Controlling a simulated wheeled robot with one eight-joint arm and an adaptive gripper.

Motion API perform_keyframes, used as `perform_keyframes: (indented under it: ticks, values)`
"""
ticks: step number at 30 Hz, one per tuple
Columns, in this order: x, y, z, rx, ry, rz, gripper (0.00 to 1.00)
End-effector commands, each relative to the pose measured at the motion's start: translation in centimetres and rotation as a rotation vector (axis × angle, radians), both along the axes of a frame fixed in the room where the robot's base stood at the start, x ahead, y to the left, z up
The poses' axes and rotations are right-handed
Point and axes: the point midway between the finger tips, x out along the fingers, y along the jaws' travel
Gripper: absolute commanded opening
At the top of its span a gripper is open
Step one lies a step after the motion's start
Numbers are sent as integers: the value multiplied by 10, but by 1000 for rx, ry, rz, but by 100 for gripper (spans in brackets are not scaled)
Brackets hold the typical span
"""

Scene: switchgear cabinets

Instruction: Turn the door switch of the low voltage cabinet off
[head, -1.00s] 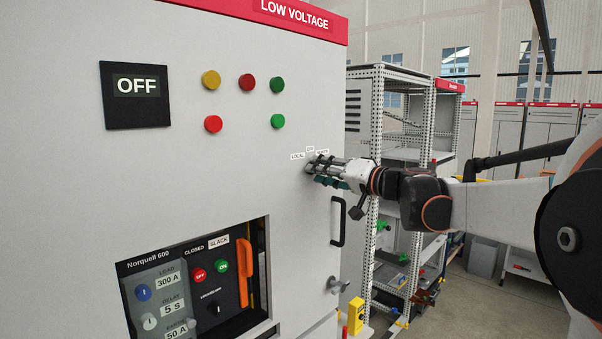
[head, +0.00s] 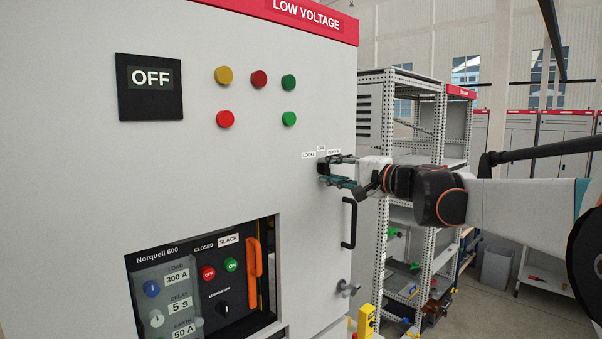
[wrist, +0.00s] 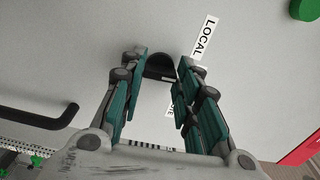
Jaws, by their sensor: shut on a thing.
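The low voltage cabinet (head: 270,150) fills the left of the head view. Its door switch, a black knob (wrist: 160,65), sits on the door below small labels; LOCAL (wrist: 204,40) reads clearly in the wrist view. In the head view the switch is mostly hidden behind the fingers. My gripper (head: 326,170) is at the switch, its teal-padded fingers on both sides of the knob. It also shows in the wrist view (wrist: 161,72), shut on the knob. The knob's pointing direction cannot be read.
A black display (head: 150,107) reads OFF, with several coloured buttons beside it. A black door handle (head: 349,222) lies just below my gripper. A breaker panel (head: 215,250) is lower left. An open metal rack (head: 385,90) stands behind my arm.

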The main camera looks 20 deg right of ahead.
Motion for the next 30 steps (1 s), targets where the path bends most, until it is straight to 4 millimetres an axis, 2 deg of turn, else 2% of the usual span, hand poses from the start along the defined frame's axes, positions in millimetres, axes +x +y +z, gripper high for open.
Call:
perform_keyframes:
  ticks: [20, 21, 22, 23, 30]
  values:
    - [0, 0, -1, 55, 21, 1, 6]
    - [0, 0, -1, 55, 21, 1, 39]
    - [0, 0, -1, 55, 21, 0, 46]
    - [0, 0, -1, 55, 21, 0, 50]
    - [0, 0, 0, 55, 21, 0, 50]
